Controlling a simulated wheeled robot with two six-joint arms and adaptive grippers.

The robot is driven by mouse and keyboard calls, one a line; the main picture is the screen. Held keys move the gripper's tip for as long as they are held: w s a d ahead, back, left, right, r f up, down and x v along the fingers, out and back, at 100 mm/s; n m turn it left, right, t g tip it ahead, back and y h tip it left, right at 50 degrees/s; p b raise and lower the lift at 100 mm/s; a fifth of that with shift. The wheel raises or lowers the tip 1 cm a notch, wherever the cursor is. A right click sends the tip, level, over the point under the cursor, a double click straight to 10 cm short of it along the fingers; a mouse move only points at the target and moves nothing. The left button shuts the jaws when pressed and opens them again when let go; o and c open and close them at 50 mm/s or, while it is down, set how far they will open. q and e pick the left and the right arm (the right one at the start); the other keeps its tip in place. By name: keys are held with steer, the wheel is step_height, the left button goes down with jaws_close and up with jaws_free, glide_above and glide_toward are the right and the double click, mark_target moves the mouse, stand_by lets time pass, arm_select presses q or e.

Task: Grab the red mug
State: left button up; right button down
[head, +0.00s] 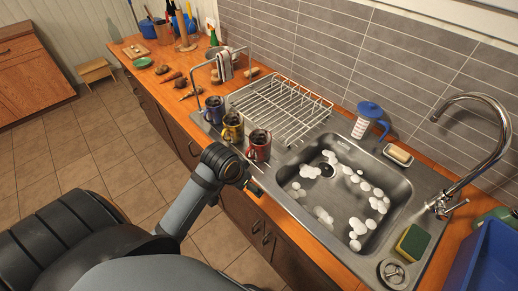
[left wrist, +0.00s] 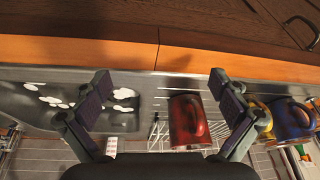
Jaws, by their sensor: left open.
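The red mug (head: 259,146) stands upright on the metal counter edge left of the sink basin, nearest in a row of three mugs. In the left wrist view the red mug (left wrist: 188,122) shows between my spread fingers, closer to the right-hand one. My left gripper (left wrist: 160,82) is open and empty. In the head view my left gripper (head: 250,184) is just in front of the red mug, partly hidden by its wrist. My right gripper is not in view.
A yellow mug (head: 232,126) and a blue mug (head: 214,109) stand beyond the red one. A dish rack (head: 280,104) is behind the mugs. The soapy sink basin (head: 300,181) is to the right, with a sponge (head: 412,243) and a tall faucet (head: 500,125).

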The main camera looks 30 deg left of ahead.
arm_select(q)
steer(key=shift+m, duration=0.3)
steer(key=w+r, duration=0.2)
steer(key=w, duration=0.1)
steer(key=w+a+r, duration=0.1)
steer(key=w+r, duration=0.1)
steer(key=shift+w, duration=0.1)
steer(key=w+a+r, duration=0.3)
steer(key=w+r, duration=0.3)
steer(key=r, duration=0.2)
glide_toward(259, 140)
steer(key=s+d, duration=0.2)
steer(key=shift+h, duration=0.4)
steer(key=x, duration=0.2)
steer(key=p+x, duration=0.1)
steer(key=x, duration=0.1)
steer(key=p+x, duration=0.1)
steer(key=x, duration=0.1)
steer(key=shift+w+a, duration=0.1)
steer(key=shift+a, duration=0.1)
steer(key=c, duration=1.5)
